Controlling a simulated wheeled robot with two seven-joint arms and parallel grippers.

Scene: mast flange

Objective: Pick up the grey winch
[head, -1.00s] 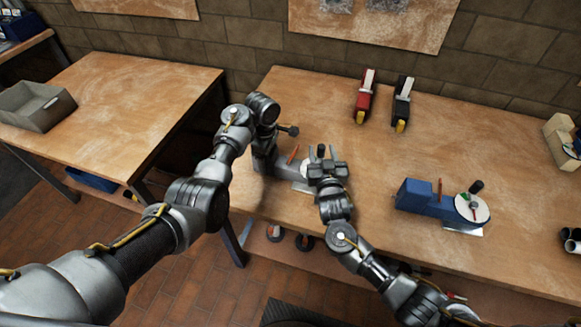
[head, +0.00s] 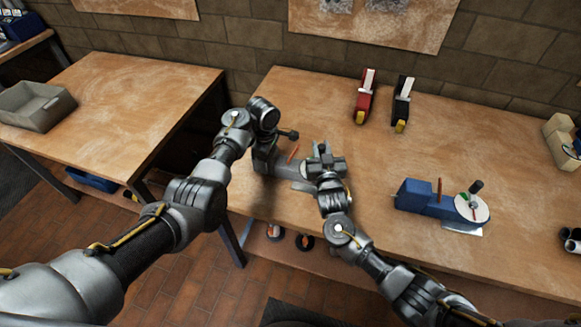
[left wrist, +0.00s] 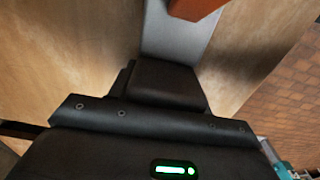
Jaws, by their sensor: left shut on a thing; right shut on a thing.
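The grey winch (head: 290,167) lies near the front left edge of the wooden workbench, with a red-orange upright part on its body. My left gripper (head: 264,160) is shut on its left end. In the left wrist view the winch's grey body (left wrist: 178,32) runs away from my dark jaws, with the red-orange part (left wrist: 197,7) at the top. My right gripper (head: 321,153) is shut on the winch's right end and hides most of that end. I cannot tell whether the winch touches the bench.
A similar blue winch (head: 428,200) with a white dial stands to the right. A red tool (head: 364,98) and a black tool (head: 402,103) lie at the back. A grey bin (head: 38,106) sits on the left table (head: 120,100). The bench (head: 350,200) between the winches is clear.

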